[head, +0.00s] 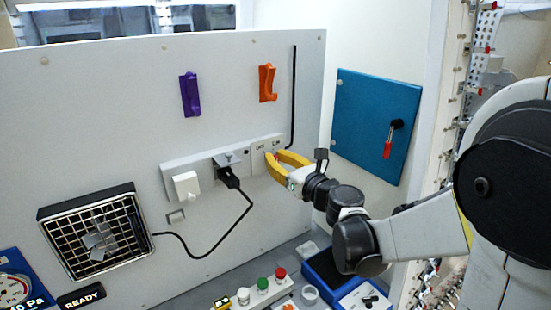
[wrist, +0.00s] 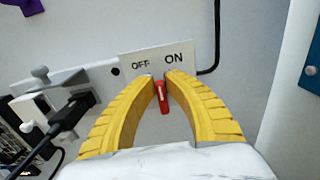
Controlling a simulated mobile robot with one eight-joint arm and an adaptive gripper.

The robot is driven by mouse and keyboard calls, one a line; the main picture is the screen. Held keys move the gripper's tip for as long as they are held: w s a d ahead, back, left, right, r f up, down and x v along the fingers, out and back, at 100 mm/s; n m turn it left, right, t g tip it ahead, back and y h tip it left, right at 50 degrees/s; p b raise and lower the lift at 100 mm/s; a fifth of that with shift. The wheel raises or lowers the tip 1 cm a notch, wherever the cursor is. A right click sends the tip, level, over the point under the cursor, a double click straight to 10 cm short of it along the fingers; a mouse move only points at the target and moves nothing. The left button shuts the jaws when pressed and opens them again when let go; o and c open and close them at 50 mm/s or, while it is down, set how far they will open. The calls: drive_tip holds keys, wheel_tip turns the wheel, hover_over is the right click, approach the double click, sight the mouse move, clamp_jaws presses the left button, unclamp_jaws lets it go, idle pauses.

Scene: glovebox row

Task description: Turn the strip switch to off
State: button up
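The power strip (head: 205,170) runs along the grey wall panel. Its switch plate, marked OFF and ON, is at the right end and shows in the wrist view (wrist: 128,58). The small red switch lever (wrist: 163,98) sits below the labels, between my yellow fingers. My gripper (wrist: 159,80) has its tips drawn close together on either side of the lever, at the plate. In the head view my gripper (head: 274,156) reaches the strip's right end from the right. The lever's base is partly hidden by the fingertips, and I cannot tell which label it points to.
A black plug (head: 229,177) and a white plug (head: 187,185) sit in the strip, left of my gripper. A black cable hangs below. Purple (head: 190,94) and orange (head: 267,83) hooks are above. A blue door (head: 372,120) with a red handle is at right.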

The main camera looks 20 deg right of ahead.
clamp_jaws()
drive_tip(key=shift+s+a+f+n+b, duration=0.15)
drive_tip(key=shift+n+b, duration=0.1)
drive_tip(key=shift+n, duration=0.7)
drive_tip(key=shift+w+a+r+n+b, duration=0.1)
drive_tip(key=shift+a+n+b, duration=0.15)
drive_tip(key=shift+n, duration=0.75)
drive_tip(key=shift+s+a+f+n+b, duration=0.1)
drive_tip(key=shift+n+b, duration=0.15)
drive_tip(key=shift+n, duration=0.7)
drive_tip(key=o, duration=0.6)
unclamp_jaws()
drive_tip(key=shift+o, duration=0.2)
drive_tip(key=v, duration=1.2)
